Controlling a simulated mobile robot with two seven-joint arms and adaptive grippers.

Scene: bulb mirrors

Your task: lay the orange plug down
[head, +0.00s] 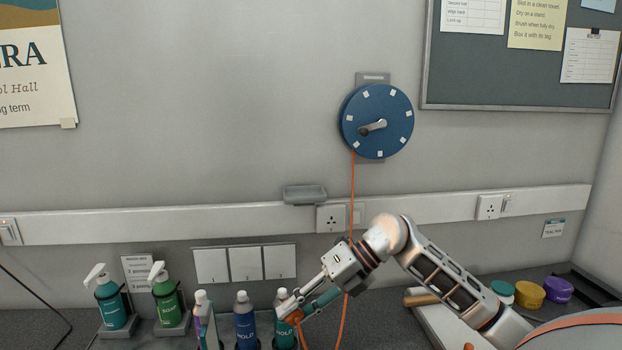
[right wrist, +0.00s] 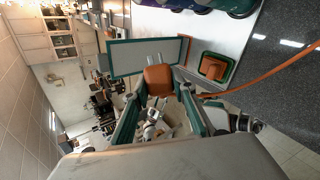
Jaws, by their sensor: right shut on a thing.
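The orange plug (head: 295,316) is at the fingertips of my right gripper (head: 298,309), low in the head view. In the right wrist view the plug (right wrist: 158,80) sits between the two teal-edged fingers of the right gripper (right wrist: 158,88), which are shut on it. The gripper is in front of or beside the teal bottle at the right end of the row; I cannot tell whether they touch. An orange cable (head: 352,200) hangs from the blue wall reel (head: 377,120) and passes behind my right wrist. My left gripper is not in view.
Bottles (head: 245,322) and two pump dispensers (head: 112,303) stand along the dark counter to the left. Coloured tubs (head: 529,295) are at the right. A wall trunking (head: 150,221) with sockets runs above. In the right wrist view, a teal-framed panel (right wrist: 135,58) shows behind the plug.

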